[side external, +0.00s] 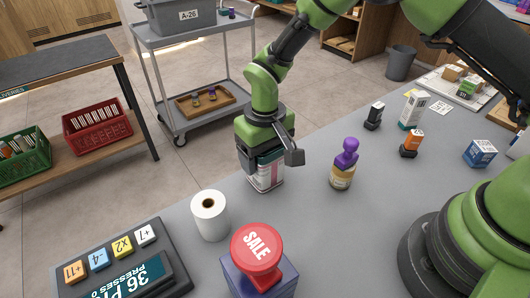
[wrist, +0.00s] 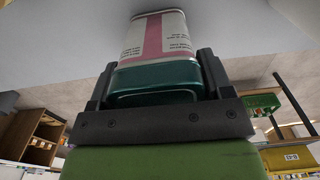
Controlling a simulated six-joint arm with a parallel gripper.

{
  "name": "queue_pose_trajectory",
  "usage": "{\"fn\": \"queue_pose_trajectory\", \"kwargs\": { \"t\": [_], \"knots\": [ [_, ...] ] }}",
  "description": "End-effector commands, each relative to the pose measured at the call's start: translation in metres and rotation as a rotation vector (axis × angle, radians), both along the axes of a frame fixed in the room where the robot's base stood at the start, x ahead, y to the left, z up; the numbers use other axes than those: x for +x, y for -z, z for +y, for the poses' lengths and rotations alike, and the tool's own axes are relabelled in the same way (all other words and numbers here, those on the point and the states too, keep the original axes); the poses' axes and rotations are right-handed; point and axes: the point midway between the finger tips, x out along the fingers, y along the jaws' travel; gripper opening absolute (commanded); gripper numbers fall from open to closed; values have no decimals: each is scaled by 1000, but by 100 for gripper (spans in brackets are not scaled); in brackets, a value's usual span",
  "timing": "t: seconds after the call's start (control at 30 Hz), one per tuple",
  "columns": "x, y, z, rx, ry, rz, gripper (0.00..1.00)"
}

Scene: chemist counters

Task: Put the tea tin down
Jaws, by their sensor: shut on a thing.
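The tea tin (side external: 266,172) is a white and pink labelled tin with a dark green lid. It is upright at the left edge of the grey counter (side external: 300,215), and I cannot tell whether its base touches the surface. My gripper (side external: 267,150) comes from above and is shut on the tin near its lid. In the wrist view, the fingers (wrist: 158,92) flank the green lid end of the tea tin (wrist: 155,42), and its label shows clearly beyond them.
A white paper roll (side external: 209,215) stands left of the tin, and a purple-topped bottle (side external: 343,165) stands to its right. A red SALE stamp (side external: 258,252) on a blue box and a button panel (side external: 125,262) are at the front. Bare counter lies between the roll and the bottle.

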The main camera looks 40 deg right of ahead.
Motion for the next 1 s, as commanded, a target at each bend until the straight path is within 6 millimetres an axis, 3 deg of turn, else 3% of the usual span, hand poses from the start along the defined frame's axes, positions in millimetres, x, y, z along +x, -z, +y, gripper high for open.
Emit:
{"fn": "queue_pose_trajectory", "kwargs": {
  "t": [0.27, 0.3, 0.4, 0.77, 1.0],
  "knots": [
    [0, 2, 0, 0, 1, 1, 46],
    [0, 3, 0, 0, 1, 1, 77],
    [0, 3, 0, 0, 1, 1, 98],
    [0, -4, 0, 1, 0, -2, 98],
    [1, -50, 0, 3, 0, -7, 98]
  ]
}}
